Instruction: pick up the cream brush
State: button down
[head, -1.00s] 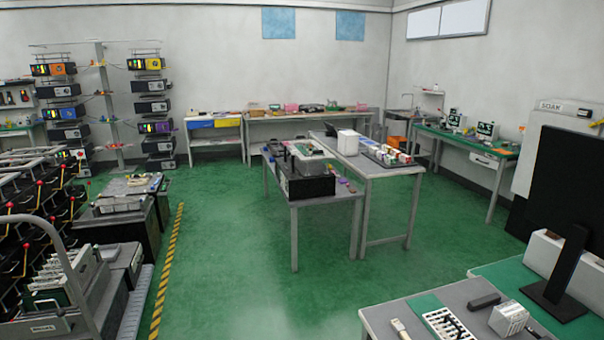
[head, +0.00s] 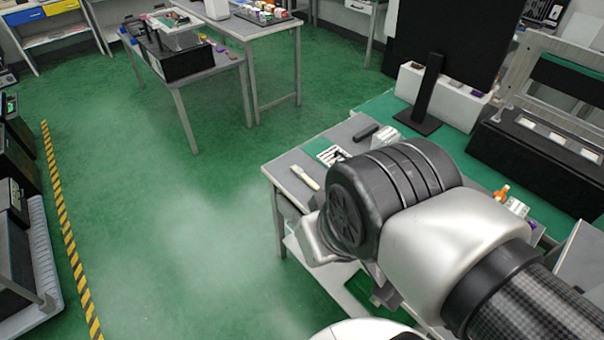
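The cream brush (head: 304,177) lies on the grey top of the near right table (head: 284,166), close to its left edge. It looks like a small flat brush with a pale handle. My arm fills the lower right of the head view and covers much of this table. The brush shows just left of the arm, with nothing touching it. My gripper's fingers do not show, so I cannot see what they hold.
A white slotted rack (head: 331,154) and a dark block (head: 365,133) lie beyond the brush. A black monitor (head: 440,60) stands behind them. Green floor (head: 170,190) is clear left of the table, up to a yellow-black stripe (head: 68,235).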

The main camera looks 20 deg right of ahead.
aim_at(297, 171)
jog(key=z, duration=0.6)
jog(key=i+j+z, duration=0.75)
jog(key=j, duration=0.2)
jog(key=i+j+z, duration=0.1)
jog(key=j+z, duration=0.15)
jog(key=j, duration=0.15)
jog(key=i+j+z, duration=0.15)
jog(key=j+z, duration=0.15)
jog(key=j, duration=0.1)
